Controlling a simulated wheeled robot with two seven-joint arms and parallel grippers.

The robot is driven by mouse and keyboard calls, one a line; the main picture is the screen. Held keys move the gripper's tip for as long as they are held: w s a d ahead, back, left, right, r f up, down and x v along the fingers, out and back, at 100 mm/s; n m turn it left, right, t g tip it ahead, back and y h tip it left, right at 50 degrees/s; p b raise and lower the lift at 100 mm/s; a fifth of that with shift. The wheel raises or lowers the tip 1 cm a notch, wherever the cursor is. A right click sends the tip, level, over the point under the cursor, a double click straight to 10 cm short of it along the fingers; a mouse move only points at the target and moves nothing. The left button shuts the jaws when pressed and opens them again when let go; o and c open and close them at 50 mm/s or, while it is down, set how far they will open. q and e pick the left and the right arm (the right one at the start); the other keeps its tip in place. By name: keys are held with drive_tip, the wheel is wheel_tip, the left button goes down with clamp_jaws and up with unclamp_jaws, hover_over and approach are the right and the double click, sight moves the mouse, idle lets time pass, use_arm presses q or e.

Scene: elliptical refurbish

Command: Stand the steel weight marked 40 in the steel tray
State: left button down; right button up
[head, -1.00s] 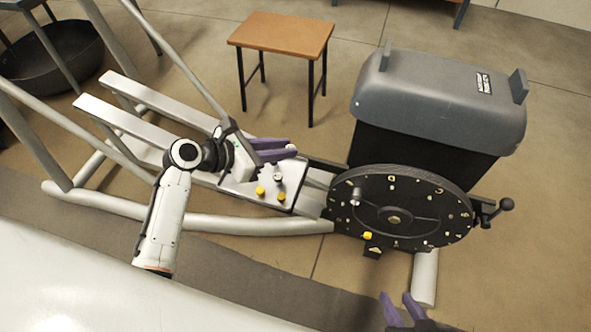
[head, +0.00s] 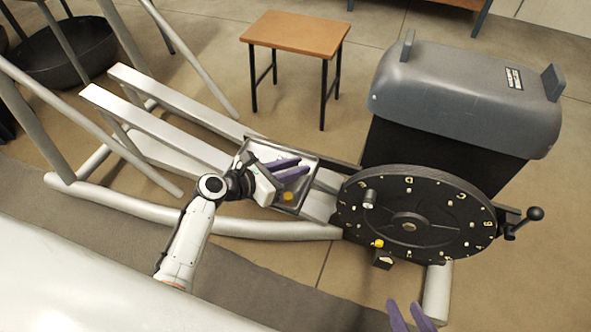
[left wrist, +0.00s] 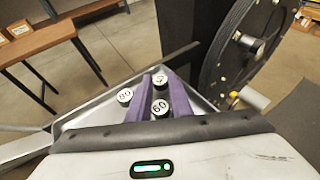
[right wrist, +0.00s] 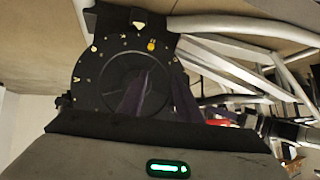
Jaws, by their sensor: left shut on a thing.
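The steel tray (head: 262,146) sits on the rail beside the dial wheel. My left gripper (head: 303,169) reaches over it, its purple fingers inside the tray outline. In the left wrist view the left fingers (left wrist: 161,80) are shut on a small weight (left wrist: 160,79) with a turned, partly covered label, which I cannot read surely as 40. A weight marked 60 (left wrist: 160,107) shows between the fingers nearer the palm, and one marked 80 (left wrist: 125,96) stands left of them. Whether the held weight touches the tray floor is unclear. My right gripper (head: 411,317) is open and empty.
A yellow-topped piece (head: 288,196) lies in the tray's near part. The black dial wheel (head: 460,225) with a crank (head: 535,214) is to the right.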

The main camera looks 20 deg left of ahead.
use_arm(q)
drive_tip(key=c, duration=1.9)
unclamp_jaws()
drive_tip(key=shift+f, duration=0.1)
drive_tip(key=shift+o, duration=0.2)
use_arm(e)
drive_tip(key=shift+r, duration=0.15)
use_arm(q)
drive_tip(key=shift+s+a+r, duration=0.1)
drive_tip(key=shift+s+r, duration=0.05)
drive_tip(key=shift+r, duration=0.1)
drive_tip(key=p+v, duration=0.3)
drive_tip(key=v, duration=0.7)
drive_tip(key=shift+s+a+r+p, duration=0.15)
drive_tip(key=shift+s+p, duration=0.05)
drive_tip(key=shift+p, duration=0.1)
drive_tip(key=shift+s+a+r, duration=0.2)
drive_tip(key=shift+s+a, duration=0.05)
drive_tip(key=shift+s, duration=0.2)
use_arm(e)
drive_tip(key=shift+w+d+r+n, duration=0.1)
drive_tip(key=shift+d+r+n, duration=0.2)
drive_tip(key=shift+r, duration=0.35)
